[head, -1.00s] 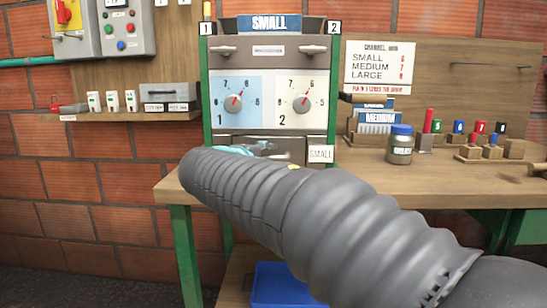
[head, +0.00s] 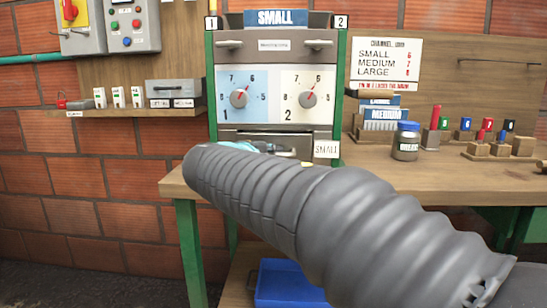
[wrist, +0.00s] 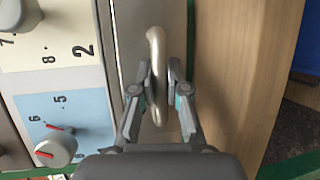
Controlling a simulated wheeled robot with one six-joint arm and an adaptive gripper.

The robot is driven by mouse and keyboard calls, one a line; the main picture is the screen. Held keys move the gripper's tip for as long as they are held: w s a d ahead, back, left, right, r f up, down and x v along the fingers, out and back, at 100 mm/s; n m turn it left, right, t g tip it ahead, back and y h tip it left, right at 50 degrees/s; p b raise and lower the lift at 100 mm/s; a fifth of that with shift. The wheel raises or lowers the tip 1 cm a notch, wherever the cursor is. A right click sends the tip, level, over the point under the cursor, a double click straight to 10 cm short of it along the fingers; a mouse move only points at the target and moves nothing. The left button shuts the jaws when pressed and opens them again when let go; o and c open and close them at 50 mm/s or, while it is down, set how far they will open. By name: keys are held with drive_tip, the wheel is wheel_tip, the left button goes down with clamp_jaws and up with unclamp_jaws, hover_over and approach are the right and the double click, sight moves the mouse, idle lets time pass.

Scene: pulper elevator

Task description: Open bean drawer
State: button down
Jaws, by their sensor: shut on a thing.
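The bean drawer (head: 292,139) is the grey front low in the machine, under the two dials. My arm hides much of it in the head view. In the wrist view its grey front (wrist: 130,40) runs up and down beside the dial panel. The curved metal handle (wrist: 155,45) stands out from it. My gripper (wrist: 162,88) is shut on the handle, one finger on each side. How far the drawer stands out is hard to tell.
The machine stands on a wooden table (head: 430,180). A blue-lidded jar (head: 405,142) and several coloured plugs on blocks stand to the right. A blue bin (head: 285,285) is below.

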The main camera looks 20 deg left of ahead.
drive_tip(key=s+d+b, duration=0.1)
drive_tip(key=s+b, duration=0.1)
drive_tip(key=s, duration=0.5)
drive_tip(key=shift+s+d+b, duration=0.4)
drive_tip(key=c, duration=1.2)
unclamp_jaws()
drive_tip(key=shift+o, duration=0.2)
drive_tip(key=v, duration=1.2)
